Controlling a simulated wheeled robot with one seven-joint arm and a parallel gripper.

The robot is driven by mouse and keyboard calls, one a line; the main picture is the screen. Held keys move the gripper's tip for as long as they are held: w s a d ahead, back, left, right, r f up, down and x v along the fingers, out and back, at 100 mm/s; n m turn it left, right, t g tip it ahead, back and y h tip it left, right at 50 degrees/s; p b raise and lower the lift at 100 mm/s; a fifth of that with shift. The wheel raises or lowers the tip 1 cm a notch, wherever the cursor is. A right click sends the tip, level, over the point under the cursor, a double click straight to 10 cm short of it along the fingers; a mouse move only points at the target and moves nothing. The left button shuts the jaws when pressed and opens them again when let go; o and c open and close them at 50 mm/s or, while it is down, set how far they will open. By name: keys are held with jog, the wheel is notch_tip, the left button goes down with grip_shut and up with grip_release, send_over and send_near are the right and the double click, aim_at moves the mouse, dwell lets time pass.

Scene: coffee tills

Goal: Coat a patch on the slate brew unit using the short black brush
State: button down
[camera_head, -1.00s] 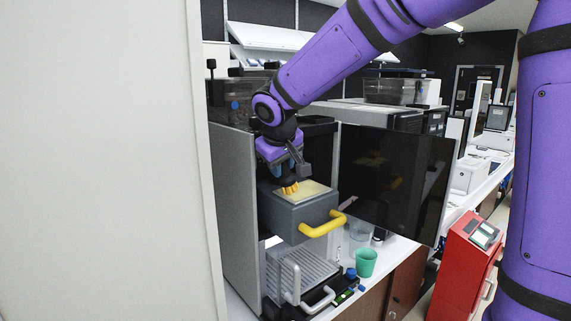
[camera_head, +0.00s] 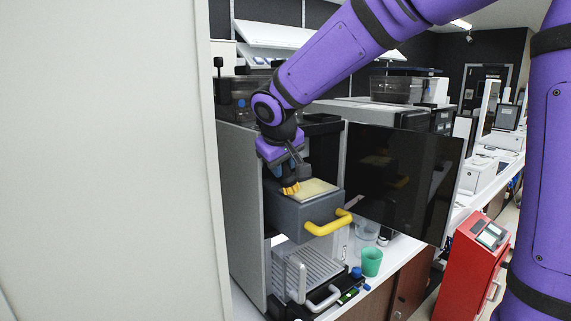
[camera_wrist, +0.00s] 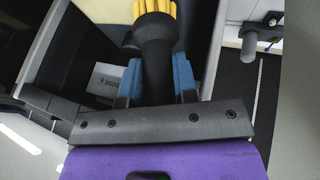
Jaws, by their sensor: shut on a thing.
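The slate brew unit (camera_head: 296,216) is a dark grey block with a pale cream patch (camera_head: 315,189) on top and a yellow handle (camera_head: 328,224) at its front. It stands out of the machine's open bay. My gripper (camera_head: 287,180) is above the unit's left part. In the wrist view, my gripper (camera_wrist: 155,88) is shut on the short black brush (camera_wrist: 153,50), whose yellow bristles (camera_wrist: 156,7) point away from me. In the head view the bristles (camera_head: 290,188) are at the left edge of the cream patch. Whether they touch it I cannot tell.
A dark glossy door panel (camera_head: 402,180) stands open right of the unit. Below are a ribbed tray (camera_head: 308,264) and a green cup (camera_head: 371,262) on the counter. A grey side wall (camera_head: 241,200) is close on the left. A red bin (camera_head: 474,262) stands at right.

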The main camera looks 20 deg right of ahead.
jog(key=shift+s+a, duration=0.15)
jog(key=shift+a, duration=0.25)
jog(key=shift+a+r, duration=0.15)
jog(key=shift+r, duration=0.35)
jog(key=shift+a+r, duration=0.15)
jog(key=shift+r, duration=0.35)
jog(key=shift+d+r, duration=0.15)
jog(key=shift+r, duration=0.9)
jog(key=shift+d+r, duration=0.1)
jog(key=shift+r, duration=0.9)
jog(key=shift+r, duration=0.15)
jog(key=shift+r, duration=1.35)
jog(key=shift+d, duration=0.1)
